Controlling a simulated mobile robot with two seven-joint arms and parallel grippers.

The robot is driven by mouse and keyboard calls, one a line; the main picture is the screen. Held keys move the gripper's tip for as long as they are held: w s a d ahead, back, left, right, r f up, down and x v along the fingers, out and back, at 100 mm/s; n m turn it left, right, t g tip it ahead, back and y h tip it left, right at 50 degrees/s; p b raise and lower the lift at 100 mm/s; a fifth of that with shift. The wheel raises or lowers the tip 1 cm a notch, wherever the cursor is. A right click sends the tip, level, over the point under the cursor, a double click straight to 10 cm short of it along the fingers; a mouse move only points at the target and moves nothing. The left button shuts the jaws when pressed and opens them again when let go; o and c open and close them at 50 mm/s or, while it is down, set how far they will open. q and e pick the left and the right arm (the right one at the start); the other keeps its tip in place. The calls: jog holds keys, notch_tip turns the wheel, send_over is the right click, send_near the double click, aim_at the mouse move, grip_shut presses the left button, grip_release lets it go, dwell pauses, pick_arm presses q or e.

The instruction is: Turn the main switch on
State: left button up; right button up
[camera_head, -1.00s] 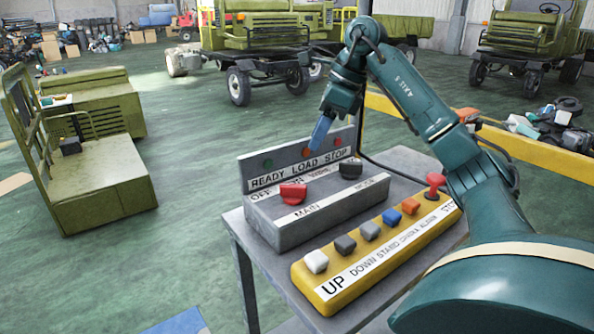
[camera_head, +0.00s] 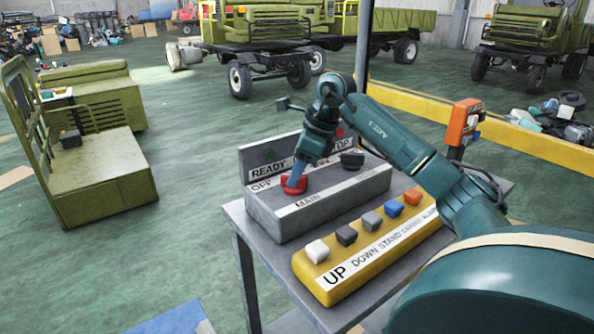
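The main switch is a red knob (camera_head: 290,191) on the grey control box (camera_head: 275,226), above the label MAIN. The OFF label shows just left of it; the ON label is hidden behind my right gripper. My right gripper (camera_head: 296,178), with blue fingers, reaches down from above and its tips are at the top of the red knob. It seems to touch the knob, but I cannot tell whether the fingers are around it. The knob's exact turn is partly covered. My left gripper is not in view.
A black mode knob (camera_head: 352,159) stands right of the red one. A yellow panel (camera_head: 344,285) with several coloured buttons lies in front. Behind is an upright sign plate (camera_head: 262,172), partly hidden by my arm. An orange box (camera_head: 462,122) stands at the right. All are by the grey table (camera_head: 240,222).

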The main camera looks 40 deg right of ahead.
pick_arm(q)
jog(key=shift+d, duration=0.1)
pick_arm(e)
jog(key=shift+f, duration=0.1)
jog(key=shift+c, duration=0.4)
grip_shut()
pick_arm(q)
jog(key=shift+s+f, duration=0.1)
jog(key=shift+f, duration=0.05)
